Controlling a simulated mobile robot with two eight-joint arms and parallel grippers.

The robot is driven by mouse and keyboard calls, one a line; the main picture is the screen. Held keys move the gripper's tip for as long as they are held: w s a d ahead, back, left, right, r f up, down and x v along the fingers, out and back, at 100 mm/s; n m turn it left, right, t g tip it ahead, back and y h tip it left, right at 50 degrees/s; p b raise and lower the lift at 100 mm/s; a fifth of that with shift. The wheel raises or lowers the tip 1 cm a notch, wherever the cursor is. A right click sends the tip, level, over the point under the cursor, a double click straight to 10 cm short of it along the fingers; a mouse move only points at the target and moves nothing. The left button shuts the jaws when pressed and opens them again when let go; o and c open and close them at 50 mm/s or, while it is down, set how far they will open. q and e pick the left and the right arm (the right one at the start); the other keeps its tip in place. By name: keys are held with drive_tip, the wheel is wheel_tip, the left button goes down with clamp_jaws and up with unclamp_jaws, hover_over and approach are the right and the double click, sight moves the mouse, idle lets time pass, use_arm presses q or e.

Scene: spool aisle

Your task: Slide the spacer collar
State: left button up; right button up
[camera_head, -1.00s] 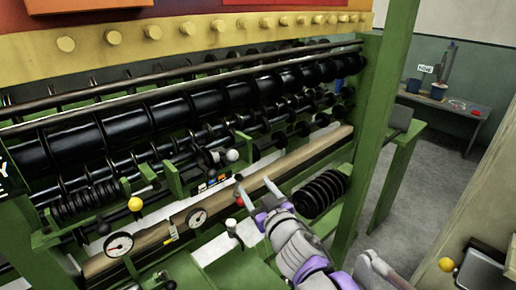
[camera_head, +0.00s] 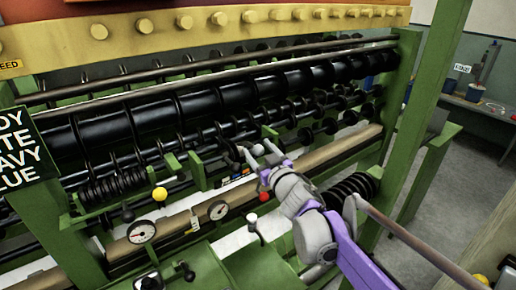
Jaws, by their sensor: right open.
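My right gripper (camera_head: 257,148) is grey with purple parts. Its two fingers are spread at the shafts of the green machine. A pale ball knob (camera_head: 257,150) shows between or just behind the fingertips; I cannot tell whether they touch it. A small dark, round collar-like part (camera_head: 229,152) sits on the shaft just left of the fingers. I cannot be sure that it is the spacer collar, and the gripper partly covers this area. My left gripper is not in view.
Long black rollers (camera_head: 190,105) run across the machine. A yellow ball knob (camera_head: 159,194), two dials (camera_head: 142,231) and a red knob (camera_head: 264,196) are at the front.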

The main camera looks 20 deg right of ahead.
drive_tip(key=shift+w, duration=0.4)
clamp_jaws()
idle(1.2)
